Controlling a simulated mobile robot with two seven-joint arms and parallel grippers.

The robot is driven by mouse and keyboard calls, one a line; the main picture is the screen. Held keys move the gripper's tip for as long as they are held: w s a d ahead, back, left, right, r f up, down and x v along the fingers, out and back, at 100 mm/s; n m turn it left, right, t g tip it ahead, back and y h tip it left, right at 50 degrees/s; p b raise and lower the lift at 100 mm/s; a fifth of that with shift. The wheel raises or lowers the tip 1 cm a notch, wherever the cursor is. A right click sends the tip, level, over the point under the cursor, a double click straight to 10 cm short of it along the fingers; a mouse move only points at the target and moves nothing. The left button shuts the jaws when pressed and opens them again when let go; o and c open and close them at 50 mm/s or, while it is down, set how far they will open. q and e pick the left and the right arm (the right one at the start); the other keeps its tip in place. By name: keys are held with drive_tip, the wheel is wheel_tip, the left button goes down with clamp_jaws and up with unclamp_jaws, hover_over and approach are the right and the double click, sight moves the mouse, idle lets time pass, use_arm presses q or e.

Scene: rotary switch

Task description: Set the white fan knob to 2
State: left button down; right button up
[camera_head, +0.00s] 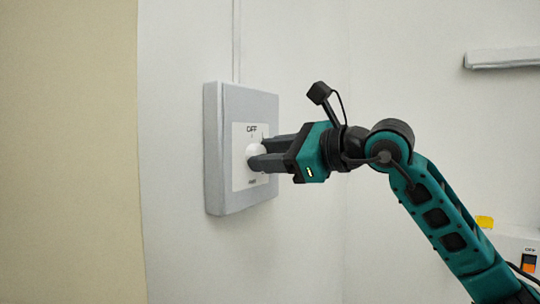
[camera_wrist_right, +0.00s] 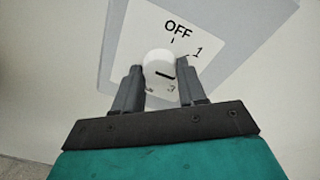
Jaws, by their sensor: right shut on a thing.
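The white fan knob (camera_head: 255,152) is on the front of a grey wall box (camera_head: 213,150) with a white label plate. It also shows in the right wrist view (camera_wrist_right: 158,62), with a short dark line on its face slanting toward the lower right. The labels OFF, 1 and 3 show around it; I cannot make out a 2. My right gripper (camera_head: 262,156) is shut on the knob, with one finger on each side, also in the right wrist view (camera_wrist_right: 160,70). My left gripper is not in view.
A conduit (camera_head: 236,40) runs up the wall from the box. A beige panel (camera_head: 68,150) stands at the left. At the lower right is a white unit (camera_head: 515,245) with a coloured switch and a yellow thing (camera_head: 485,222) by it. A grey rail (camera_head: 500,58) is at upper right.

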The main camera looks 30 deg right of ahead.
idle(0.5)
drive_tip(key=o, duration=1.1)
drive_tip(key=shift+c, duration=0.2)
drive_tip(key=b+v, duration=0.5)
drive_tip(key=v, duration=0.8)
drive_tip(key=shift+w+f, duration=0.1)
